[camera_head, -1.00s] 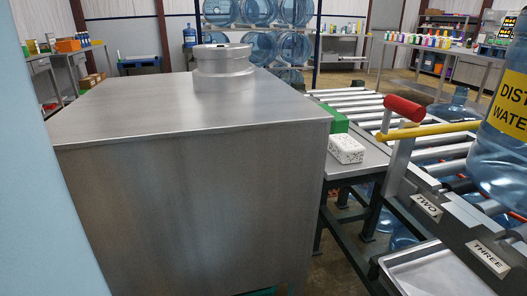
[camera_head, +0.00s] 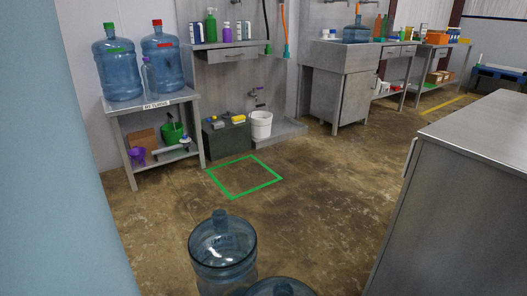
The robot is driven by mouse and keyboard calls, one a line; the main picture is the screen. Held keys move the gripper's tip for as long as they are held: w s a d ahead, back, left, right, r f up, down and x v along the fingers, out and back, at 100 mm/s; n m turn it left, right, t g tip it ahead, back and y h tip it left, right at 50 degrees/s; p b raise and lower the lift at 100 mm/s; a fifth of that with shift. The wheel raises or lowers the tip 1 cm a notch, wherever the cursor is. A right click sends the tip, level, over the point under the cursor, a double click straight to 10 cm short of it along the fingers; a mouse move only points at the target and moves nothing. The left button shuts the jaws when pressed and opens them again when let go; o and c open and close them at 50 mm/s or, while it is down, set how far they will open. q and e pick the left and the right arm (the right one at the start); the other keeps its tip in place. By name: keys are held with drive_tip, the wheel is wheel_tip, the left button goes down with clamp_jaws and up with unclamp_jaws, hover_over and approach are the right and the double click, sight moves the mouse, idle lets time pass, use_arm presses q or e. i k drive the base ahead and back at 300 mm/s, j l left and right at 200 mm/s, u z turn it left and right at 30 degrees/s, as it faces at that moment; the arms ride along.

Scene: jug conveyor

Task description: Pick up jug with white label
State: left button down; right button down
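No jug with a white label can be made out in the head view. A clear blue jug (camera_head: 222,250) stands upright on the floor at the bottom centre, and no label shows on it. Part of another blue jug (camera_head: 282,288) shows at the bottom edge beside it. Two blue jugs stand on the metal table at the left, one with a green cap (camera_head: 118,70) and one with a red cap (camera_head: 163,58). A smaller bottle (camera_head: 149,76) stands between them. Neither of my grippers is in view.
A metal cabinet (camera_head: 455,190) fills the right side. A green square outline (camera_head: 244,194) is marked on the floor, with bare floor around it. A white bucket (camera_head: 261,125) and a dark crate (camera_head: 226,139) stand by the wall. A sink counter (camera_head: 352,85) stands at the back.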

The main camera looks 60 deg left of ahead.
sight(223, 248)
drive_tip(key=k+j+u, duration=0.1)
drive_tip(key=u, duration=2.05)
